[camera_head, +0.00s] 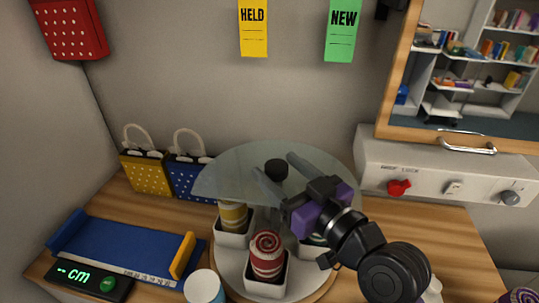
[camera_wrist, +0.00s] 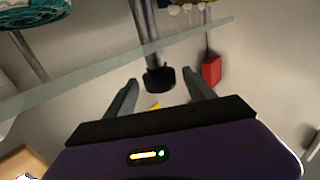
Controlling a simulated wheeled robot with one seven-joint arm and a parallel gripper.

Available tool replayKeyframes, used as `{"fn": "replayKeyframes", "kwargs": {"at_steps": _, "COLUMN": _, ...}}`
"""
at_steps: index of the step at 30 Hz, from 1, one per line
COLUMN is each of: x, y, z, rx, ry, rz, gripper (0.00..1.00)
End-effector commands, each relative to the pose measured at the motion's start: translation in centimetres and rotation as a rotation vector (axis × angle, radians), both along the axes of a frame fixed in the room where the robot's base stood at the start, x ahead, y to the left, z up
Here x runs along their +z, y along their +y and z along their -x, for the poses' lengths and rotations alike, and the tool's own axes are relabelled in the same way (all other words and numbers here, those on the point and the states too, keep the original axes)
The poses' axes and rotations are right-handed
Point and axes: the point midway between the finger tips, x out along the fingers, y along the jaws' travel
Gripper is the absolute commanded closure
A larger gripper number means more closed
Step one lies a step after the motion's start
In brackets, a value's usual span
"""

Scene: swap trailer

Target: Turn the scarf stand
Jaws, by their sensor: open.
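The scarf stand has a round clear top (camera_head: 232,172) with a black knob (camera_head: 276,169) at its middle. Below the top, white square cups on a round white base hold rolled scarves: a red one (camera_head: 267,258) in front, a yellow one (camera_head: 233,216) at the left, and a greenish one mostly hidden behind my arm. My gripper (camera_head: 273,164) is open above the top, with its fingers on either side of the knob in the picture. In the wrist view the black knob (camera_wrist: 159,79) shows between the open fingers (camera_wrist: 162,90), with gaps on both sides.
A blue measuring board (camera_head: 125,248) with a "-- cm" display (camera_head: 85,281) lies at the left. Yellow and blue dotted bags (camera_head: 146,174) stand behind it. A white cup (camera_head: 204,287) is at the front. A control panel (camera_head: 440,180) with a red knob is on the right wall.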

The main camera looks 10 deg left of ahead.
Motion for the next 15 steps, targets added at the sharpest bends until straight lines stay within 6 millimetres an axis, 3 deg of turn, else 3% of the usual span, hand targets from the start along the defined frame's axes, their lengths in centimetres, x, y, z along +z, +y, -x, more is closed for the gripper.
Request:
{"fn": "replayKeyframes", "kwargs": {"at_steps": 6, "x": 0.1, "y": 2.1, "z": -2.2, "rx": 0.001, "ry": 0.001, "rz": -0.001, "gripper": 0.37}}
{"fn": "replayKeyframes", "kwargs": {"at_steps": 15, "x": 0.0, "y": 2.8, "z": -3.1, "rx": -0.002, "ry": -0.001, "rz": -0.001, "gripper": 0.37}}
